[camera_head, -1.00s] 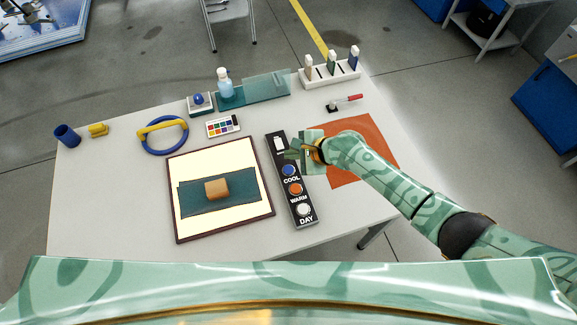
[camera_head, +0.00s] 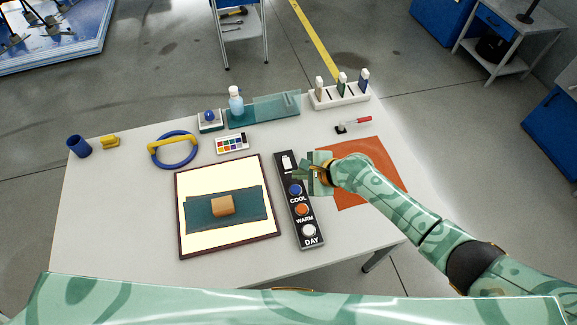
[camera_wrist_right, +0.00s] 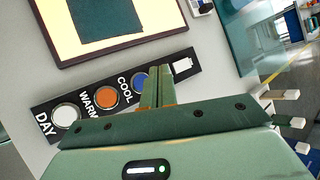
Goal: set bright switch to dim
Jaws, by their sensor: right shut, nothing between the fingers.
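A black control panel (camera_head: 299,218) lies on the table, with a white switch (camera_head: 288,163) at its far end. The switch also shows in the right wrist view (camera_wrist_right: 184,66). Below it on the panel are a blue COOL button (camera_head: 295,189), an orange WARM button (camera_head: 302,209) and a white DAY button (camera_head: 309,230). My right gripper (camera_head: 303,172) is shut and empty, over the panel's right edge beside the switch and the blue button. In the wrist view its fingers hide part of the panel between these two. I cannot tell whether they touch it. My left gripper is not in view.
A framed light panel (camera_head: 267,226) with a dark cloth and tan block (camera_head: 222,206) lies left of the control panel. An orange mat (camera_head: 379,165) lies under my right arm. Bottle, colour palette (camera_head: 232,144), ring and a white rack (camera_head: 341,97) stand farther back.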

